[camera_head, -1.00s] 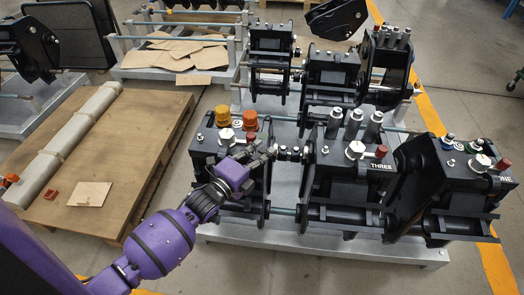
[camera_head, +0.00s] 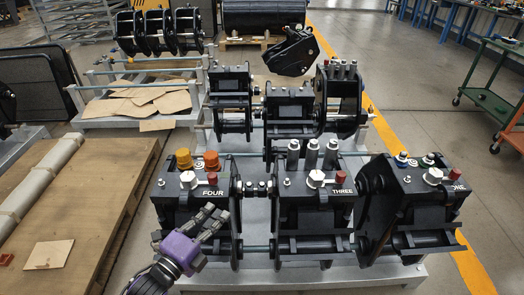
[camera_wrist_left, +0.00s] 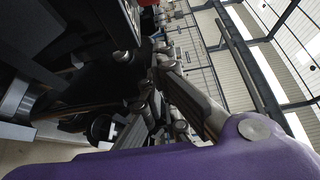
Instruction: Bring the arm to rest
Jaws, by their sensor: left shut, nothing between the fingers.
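My left arm comes in at the bottom left of the head view, purple with a black gripper (camera_head: 213,217). The gripper is shut and empty, in front of the lower part of the black coupler marked FOUR (camera_head: 183,207). I cannot tell whether it touches the coupler. In the left wrist view the grey finger links (camera_wrist_left: 165,95) show beside the purple wrist, close to dark coupler parts (camera_wrist_left: 60,35). My right gripper is not in view.
Couplers marked THREE (camera_head: 312,205) and ONE (camera_head: 413,200) stand to the right on the grey metal rack (camera_head: 400,276). A wooden pallet (camera_head: 90,215) with a pale tube (camera_head: 38,185) lies at the left. Open floor (camera_head: 440,120) lies beyond the yellow line at the right.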

